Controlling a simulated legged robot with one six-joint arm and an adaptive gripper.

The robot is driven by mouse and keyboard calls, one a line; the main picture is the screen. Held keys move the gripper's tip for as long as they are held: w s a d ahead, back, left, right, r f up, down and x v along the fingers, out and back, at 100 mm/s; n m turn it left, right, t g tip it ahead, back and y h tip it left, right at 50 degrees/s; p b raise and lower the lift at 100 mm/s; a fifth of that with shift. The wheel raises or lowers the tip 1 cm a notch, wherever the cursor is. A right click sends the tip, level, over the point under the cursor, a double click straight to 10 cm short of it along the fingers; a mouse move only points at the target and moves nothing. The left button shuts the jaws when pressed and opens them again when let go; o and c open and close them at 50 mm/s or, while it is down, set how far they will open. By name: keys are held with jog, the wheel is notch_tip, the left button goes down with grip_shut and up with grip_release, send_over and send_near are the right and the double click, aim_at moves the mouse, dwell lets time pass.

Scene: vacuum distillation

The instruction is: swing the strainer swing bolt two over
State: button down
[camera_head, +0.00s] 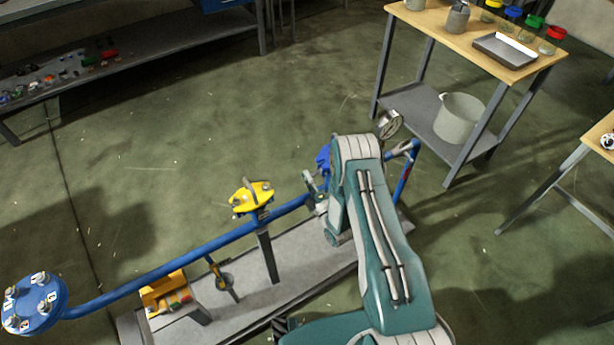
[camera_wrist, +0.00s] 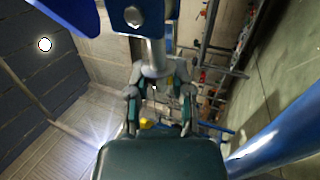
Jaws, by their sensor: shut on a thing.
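My gripper (camera_wrist: 155,78) is shut on the bolt's lower end, with one finger on each side. I cannot read which number this bolt has. In the head view the blue strainer (camera_head: 323,158) is mostly hidden behind my arm. My gripper (camera_head: 313,186) shows there as a small grey shape just left of the arm, touching or close to the strainer.
A blue pipe (camera_head: 185,258) runs left to a flanged blue cover (camera_head: 34,304). A yellow fitting (camera_head: 250,197) stands on the pipe. A yellow bin (camera_head: 163,293) sits on the grey skid. A wooden-topped table (camera_head: 455,35) stands behind right. A gauge (camera_head: 390,124) is just beyond my arm.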

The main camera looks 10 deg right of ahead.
jog(key=shift+s+a+f, duration=0.1)
dwell(0.3)
jog(key=c, duration=0.7)
grip_release()
jog(key=shift+c, duration=0.2)
